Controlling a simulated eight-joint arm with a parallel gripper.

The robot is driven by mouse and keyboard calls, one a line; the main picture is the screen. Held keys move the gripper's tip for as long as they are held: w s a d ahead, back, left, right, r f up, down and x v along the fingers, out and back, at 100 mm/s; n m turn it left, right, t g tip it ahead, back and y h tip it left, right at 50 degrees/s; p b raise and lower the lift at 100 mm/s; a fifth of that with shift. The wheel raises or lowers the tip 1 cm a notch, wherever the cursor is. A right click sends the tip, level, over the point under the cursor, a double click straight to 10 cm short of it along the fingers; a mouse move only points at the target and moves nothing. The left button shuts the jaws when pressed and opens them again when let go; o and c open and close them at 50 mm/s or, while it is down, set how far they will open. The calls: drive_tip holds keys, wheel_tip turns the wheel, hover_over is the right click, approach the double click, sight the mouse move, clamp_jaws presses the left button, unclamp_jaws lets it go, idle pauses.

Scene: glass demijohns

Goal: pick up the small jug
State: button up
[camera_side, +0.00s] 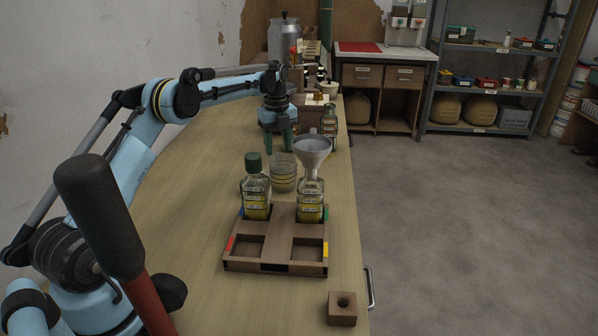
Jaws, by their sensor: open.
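My gripper (278,142) points down over the bench with its dark green fingers apart, and nothing shows between them. Just below and in front of it in the picture stands a short, wide clear glass vessel (284,180) with yellowish bands, perhaps the small jug. It is partly hidden by the green-capped bottle, and I cannot tell the gap between it and the fingertips. A green-capped glass bottle (256,198) and another labelled bottle (311,203) with a grey funnel (312,150) in its neck stand upright in a wooden tray (276,253). Both hold yellowish liquid.
A wooden block with a hole (342,308) lies at the front right. A metal urn (284,38) stands at the back. The left side of the bench (200,215) is bare.

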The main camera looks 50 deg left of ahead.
sight(277, 158)
drive_tip(key=shift+s+a+f, duration=0.1)
drive_tip(key=shift+f, duration=1.1)
drive_tip(key=shift+s+f, duration=0.1)
drive_tip(key=shift+f, duration=1.05)
clamp_jaws()
